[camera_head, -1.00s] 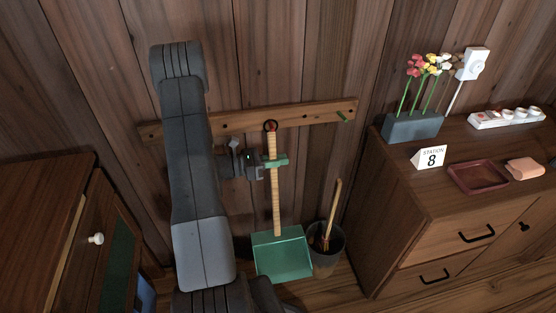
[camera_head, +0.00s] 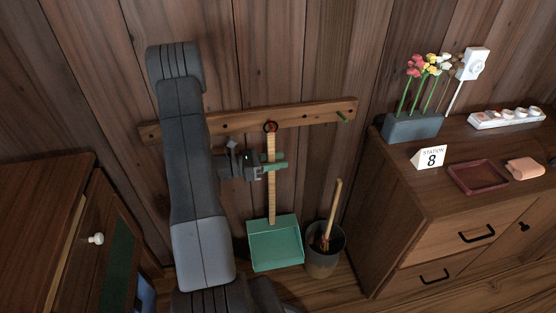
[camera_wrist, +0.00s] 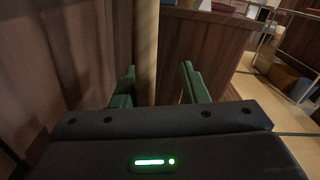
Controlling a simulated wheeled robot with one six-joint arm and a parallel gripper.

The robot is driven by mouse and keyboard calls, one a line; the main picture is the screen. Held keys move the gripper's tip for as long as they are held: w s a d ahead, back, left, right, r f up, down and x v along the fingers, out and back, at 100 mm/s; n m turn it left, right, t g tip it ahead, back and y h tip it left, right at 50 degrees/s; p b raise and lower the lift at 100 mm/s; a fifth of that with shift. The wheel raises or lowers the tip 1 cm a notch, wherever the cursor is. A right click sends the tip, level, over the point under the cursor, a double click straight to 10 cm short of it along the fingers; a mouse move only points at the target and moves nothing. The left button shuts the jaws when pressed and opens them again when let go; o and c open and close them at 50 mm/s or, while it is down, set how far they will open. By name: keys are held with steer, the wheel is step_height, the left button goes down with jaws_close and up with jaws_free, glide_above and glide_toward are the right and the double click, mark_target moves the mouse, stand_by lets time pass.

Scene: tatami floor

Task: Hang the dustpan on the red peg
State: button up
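The green dustpan (camera_head: 275,247) hangs upright below the wooden rail, its pan low in front of the wall. Its long wooden handle (camera_head: 272,200) runs up to a dark ring at the red peg (camera_head: 272,127); the ring appears to be around the peg. My gripper (camera_head: 273,162) is at the upper part of the handle. In the wrist view, its green fingers (camera_wrist: 160,84) are spread on both sides of the handle (camera_wrist: 147,45), with a clear gap on the right and little or none on the left.
The wooden rail (camera_head: 225,122) also carries a green peg (camera_head: 342,116) at right. A grey bin (camera_head: 324,258) with a wooden stick stands right of the pan. A cabinet (camera_head: 400,215) stands at right, another (camera_head: 50,215) at left.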

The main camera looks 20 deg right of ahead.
steer(key=v, duration=1.3)
steer(key=shift+p, duration=0.35)
steer(key=x, duration=0.6)
steer(key=shift+d, duration=0.3)
steer(key=shift+s, duration=0.1)
